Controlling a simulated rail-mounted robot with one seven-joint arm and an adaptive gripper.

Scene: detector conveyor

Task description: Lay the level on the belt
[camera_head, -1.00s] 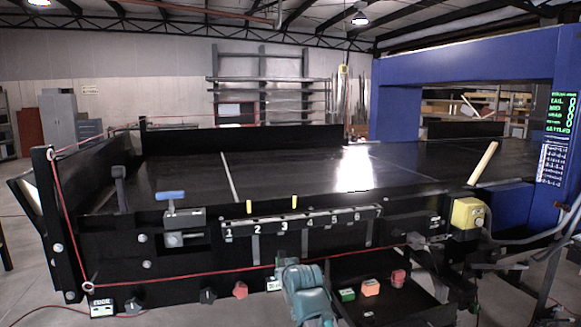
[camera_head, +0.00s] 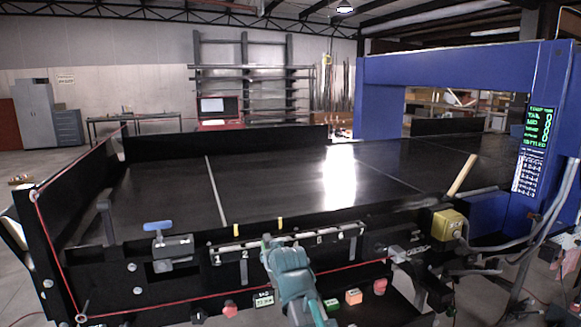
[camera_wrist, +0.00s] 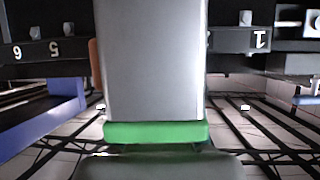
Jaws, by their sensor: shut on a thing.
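My arm's end (camera_head: 284,262) rises in front of the numbered rail in the head view, covering the numbers just right of 2. Its fingers cannot be made out there. In the wrist view, a pale grey block (camera_wrist: 153,60) with a green band (camera_wrist: 156,132) fills the middle, close to the camera. I take it to be the level, held in my gripper; the finger contact is hidden. The level cannot be made out in the head view. The black belt (camera_head: 270,182) lies flat beyond the rail, with a pale line across it and a bright reflection.
The numbered rail (camera_head: 225,249) carries two yellow pegs. A blue-handled clamp (camera_head: 172,242) stands left, a yellow box (camera_head: 447,224) right. Green (camera_head: 332,304), orange (camera_head: 353,296) and red (camera_head: 380,286) pieces sit low in front. A blue arch (camera_head: 450,68) spans the belt at right.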

